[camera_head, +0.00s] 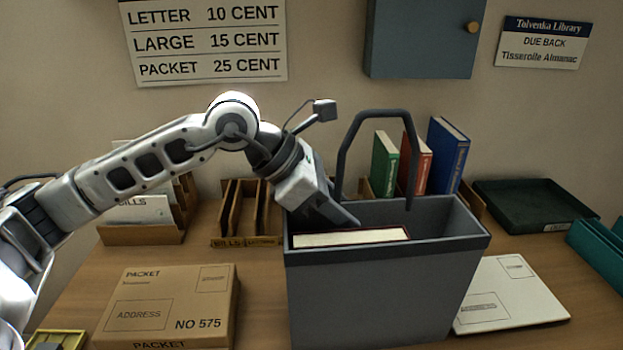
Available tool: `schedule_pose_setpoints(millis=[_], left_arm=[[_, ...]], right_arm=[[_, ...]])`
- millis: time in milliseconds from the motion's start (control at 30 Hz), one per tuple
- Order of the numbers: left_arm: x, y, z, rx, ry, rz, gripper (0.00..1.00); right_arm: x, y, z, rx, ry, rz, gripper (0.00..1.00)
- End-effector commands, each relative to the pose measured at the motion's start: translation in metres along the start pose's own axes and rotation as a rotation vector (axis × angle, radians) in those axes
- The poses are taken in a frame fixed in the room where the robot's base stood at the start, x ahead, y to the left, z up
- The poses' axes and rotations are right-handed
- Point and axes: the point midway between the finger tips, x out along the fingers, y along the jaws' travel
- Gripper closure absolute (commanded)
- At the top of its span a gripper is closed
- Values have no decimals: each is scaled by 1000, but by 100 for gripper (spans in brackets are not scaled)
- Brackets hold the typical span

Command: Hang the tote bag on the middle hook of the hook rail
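The tote bag (375,300) is a dark grey, open-topped, box-like bag standing upright on the table. Its dark handle (378,113) arches above the opening. A pale-paged book (350,238) lies inside near the rim. My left gripper (340,214) points down and right over the bag's left rear part, close to the left foot of the handle. I cannot tell whether it touches the bag or handle, or how far its fingers are apart. My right gripper is not in view. No hook rail shows in this view.
A brown packet (168,300) lies left of the bag and a white envelope (510,292) lies right. Behind stand wooden sorters (246,210), upright books (447,157) and a dark green tray (530,205). A blue-grey cabinet (420,40) hangs on the wall above.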

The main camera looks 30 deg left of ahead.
Motion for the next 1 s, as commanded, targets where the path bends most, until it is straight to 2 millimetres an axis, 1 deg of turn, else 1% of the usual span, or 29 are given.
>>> schedule_pose_setpoints(millis=[167,267,300,400,500,600,700,800,1000], left_arm=[[-30,0,-3,2,-2,9,68],[-53,-4,-7,2,-1,11,68],[-65,-4,-5,-1,-1,11,68],[-90,-4,-5,0,-1,10,68],[-113,-4,-5,0,-1,9,68],[-132,-5,-4,1,-2,7,68],[-146,-5,-4,0,-2,7,68],[-154,-6,-4,0,-2,4,68],[-159,-6,-4,2,-2,2,68]], right_arm=[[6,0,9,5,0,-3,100],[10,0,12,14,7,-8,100],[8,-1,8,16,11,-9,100],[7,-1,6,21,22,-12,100],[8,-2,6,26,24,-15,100],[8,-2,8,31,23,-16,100],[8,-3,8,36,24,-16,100],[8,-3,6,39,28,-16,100],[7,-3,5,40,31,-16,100]])
